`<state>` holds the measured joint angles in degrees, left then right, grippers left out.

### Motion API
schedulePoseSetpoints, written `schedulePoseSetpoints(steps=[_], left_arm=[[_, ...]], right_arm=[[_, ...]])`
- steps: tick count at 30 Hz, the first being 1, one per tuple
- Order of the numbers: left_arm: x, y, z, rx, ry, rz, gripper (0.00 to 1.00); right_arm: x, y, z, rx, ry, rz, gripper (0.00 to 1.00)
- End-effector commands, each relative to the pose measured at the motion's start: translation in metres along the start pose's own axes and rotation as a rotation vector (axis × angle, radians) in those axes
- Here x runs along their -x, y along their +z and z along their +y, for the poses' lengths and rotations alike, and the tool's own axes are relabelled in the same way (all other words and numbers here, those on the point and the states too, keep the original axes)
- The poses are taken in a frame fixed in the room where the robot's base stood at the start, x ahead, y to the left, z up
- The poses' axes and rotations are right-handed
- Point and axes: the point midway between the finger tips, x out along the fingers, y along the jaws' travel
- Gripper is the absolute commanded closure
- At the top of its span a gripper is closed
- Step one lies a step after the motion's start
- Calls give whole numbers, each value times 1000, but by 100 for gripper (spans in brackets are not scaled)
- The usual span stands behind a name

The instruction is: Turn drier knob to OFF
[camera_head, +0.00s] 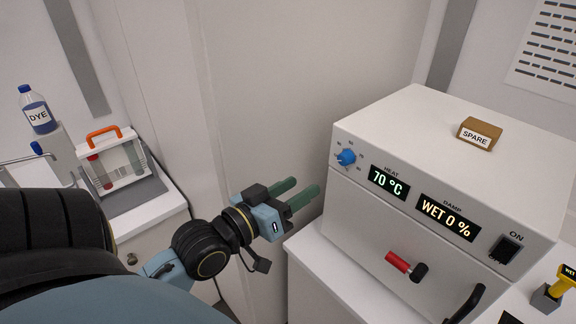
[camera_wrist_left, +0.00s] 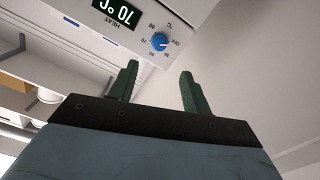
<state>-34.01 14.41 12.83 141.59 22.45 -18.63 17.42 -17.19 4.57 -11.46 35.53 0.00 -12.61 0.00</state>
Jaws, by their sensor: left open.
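The drier (camera_head: 440,160) is a white box on a white counter. Its blue round knob (camera_head: 346,157) sits at the upper left of the front, beside a HEAT display (camera_head: 389,183) reading 70 °C. In the left wrist view the knob (camera_wrist_left: 159,41) shows with dial numbers and an OFF mark around it. My left gripper (camera_head: 304,190) is open and empty, with green fingers, left of the drier and below the knob. In the left wrist view its fingertips (camera_wrist_left: 158,70) are apart, and the knob appears beyond the gap, not touched. My right gripper is not in view.
The drier front also has a DAMP display (camera_head: 447,217) reading WET 0 %, a red-handled lever (camera_head: 398,262) and an ON switch (camera_head: 506,248). A SPARE block (camera_head: 480,134) lies on top. A yellow tool (camera_head: 562,284) stands at right. A rack (camera_head: 112,160) and DYE bottle (camera_head: 37,110) are at left.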

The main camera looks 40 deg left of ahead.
Motion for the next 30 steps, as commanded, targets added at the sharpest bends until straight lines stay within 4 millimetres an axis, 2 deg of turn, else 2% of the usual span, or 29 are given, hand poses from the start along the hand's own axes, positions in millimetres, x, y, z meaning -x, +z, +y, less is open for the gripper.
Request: schedulePoseSetpoints(steps=[7,25,28,30], left_arm=[[16,0,0,0,1,1,51],[16,0,0,0,0,0,51],[14,11,-6,0,-12,-15,51],[10,33,-19,-1,-36,-45,51]], right_arm=[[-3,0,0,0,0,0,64],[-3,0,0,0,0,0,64],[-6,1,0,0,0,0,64],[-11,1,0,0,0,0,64]])
